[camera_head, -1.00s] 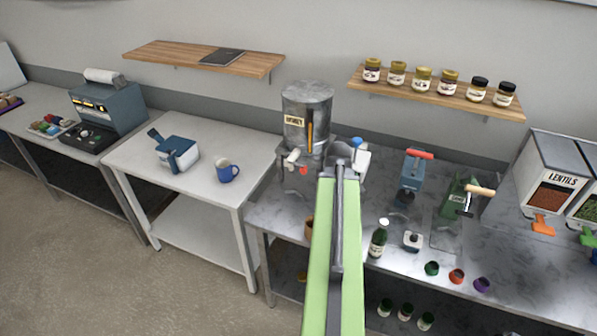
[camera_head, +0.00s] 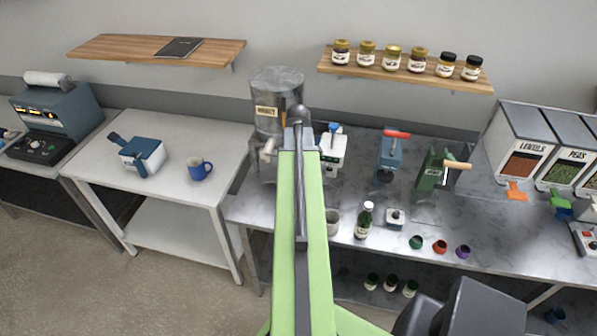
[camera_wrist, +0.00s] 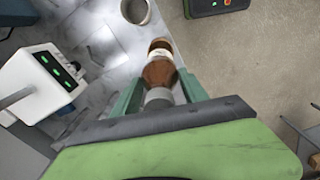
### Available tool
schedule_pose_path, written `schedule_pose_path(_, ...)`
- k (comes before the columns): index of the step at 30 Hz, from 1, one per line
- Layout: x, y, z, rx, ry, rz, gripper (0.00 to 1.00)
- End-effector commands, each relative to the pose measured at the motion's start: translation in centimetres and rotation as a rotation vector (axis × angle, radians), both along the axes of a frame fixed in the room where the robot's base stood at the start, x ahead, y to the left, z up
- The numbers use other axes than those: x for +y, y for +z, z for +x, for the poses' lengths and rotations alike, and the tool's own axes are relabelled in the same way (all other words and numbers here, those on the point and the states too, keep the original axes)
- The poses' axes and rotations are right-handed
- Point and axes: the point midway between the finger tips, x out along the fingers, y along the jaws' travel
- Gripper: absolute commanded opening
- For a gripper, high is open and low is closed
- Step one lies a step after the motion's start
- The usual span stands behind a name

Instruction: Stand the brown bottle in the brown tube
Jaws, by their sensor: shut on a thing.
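In the wrist view, the brown bottle (camera_wrist: 159,74) with a pale label sits between the green fingers of my gripper (camera_wrist: 158,90). The gripper is shut on it, and the bottle's far end points away from my wrist, over the edge between the metal bench and the floor. In the head view, my own arm hides the gripper and the bottle. I cannot make out a brown tube in either view now. Small green (camera_head: 415,242), red (camera_head: 440,246) and purple (camera_head: 463,251) tubes stand along the bench's front edge.
A pale cup (camera_head: 333,224) and a green bottle (camera_head: 364,220) stand just right of my arm on the metal bench. The honey tank (camera_head: 277,95) is behind to the left. A white machine (camera_head: 333,150) and hand presses (camera_head: 390,155) stand behind. A blue mug (camera_head: 199,169) is on the left table.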

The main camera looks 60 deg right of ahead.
Motion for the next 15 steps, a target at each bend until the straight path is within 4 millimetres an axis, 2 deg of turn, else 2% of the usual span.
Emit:
schedule_pose_path(8, 0.1, -0.8, -0.1, 0.0, -0.002, 0.0, 0.0)
schedule_pose_path(15, 0.1, -3.0, -0.1, 0.0, -0.002, 0.0, 0.0)
